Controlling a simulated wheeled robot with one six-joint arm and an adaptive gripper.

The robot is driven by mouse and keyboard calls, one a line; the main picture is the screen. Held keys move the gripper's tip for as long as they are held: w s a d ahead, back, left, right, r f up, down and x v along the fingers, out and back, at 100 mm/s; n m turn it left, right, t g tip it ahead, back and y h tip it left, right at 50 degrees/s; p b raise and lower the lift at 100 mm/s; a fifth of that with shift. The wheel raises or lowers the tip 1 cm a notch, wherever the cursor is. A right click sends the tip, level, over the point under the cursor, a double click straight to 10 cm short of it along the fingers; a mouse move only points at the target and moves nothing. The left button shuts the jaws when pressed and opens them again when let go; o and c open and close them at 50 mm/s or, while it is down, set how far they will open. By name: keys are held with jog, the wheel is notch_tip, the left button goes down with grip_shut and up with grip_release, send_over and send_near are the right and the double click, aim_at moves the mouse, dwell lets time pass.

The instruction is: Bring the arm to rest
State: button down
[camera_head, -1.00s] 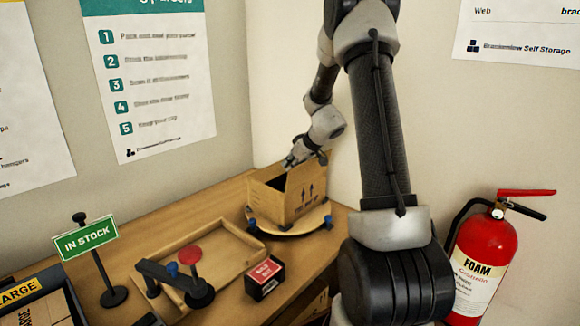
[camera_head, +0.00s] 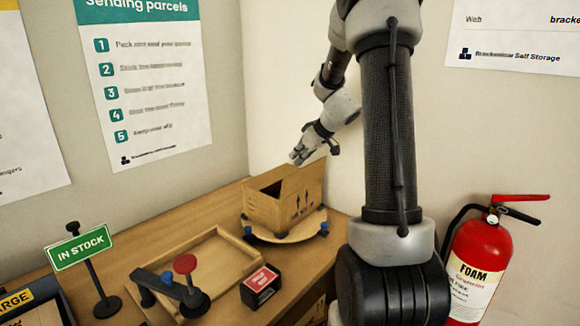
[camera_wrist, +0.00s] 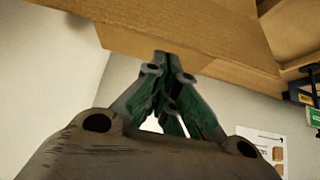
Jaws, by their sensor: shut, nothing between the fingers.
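My arm rises at the right of the head view and bends over to the left and down. The carton stands upright on a round wooden turntable (camera_head: 262,235) with blue-topped knobs. The inside of the carton is dark, so its contents are hidden.
A wooden tray (camera_head: 240,283), a black lever fixture with a red knob (camera_head: 185,264), a red-topped box (camera_head: 262,285) and an IN STOCK sign (camera_head: 80,248) stand on the bench. A fire extinguisher (camera_head: 478,262) is at the right.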

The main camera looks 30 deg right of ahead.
jog(key=s+a+r+g, duration=0.1)
jog(key=s+a+r, duration=0.35)
jog(key=s, duration=0.25)
jog(key=s+a+r+g, duration=0.1)
jog(key=s+a+r, duration=0.3)
jog(key=s+a, duration=0.25)
jog(key=s+m+g+h, duration=0.1)
jog(key=s+m, duration=0.3)
jog(key=s, duration=1.5)
jog(key=shift+s+a+r+g+h, duration=0.2)
jog(key=shift+s+r+g+h, duration=0.15)
jog(key=shift+h, duration=0.55)
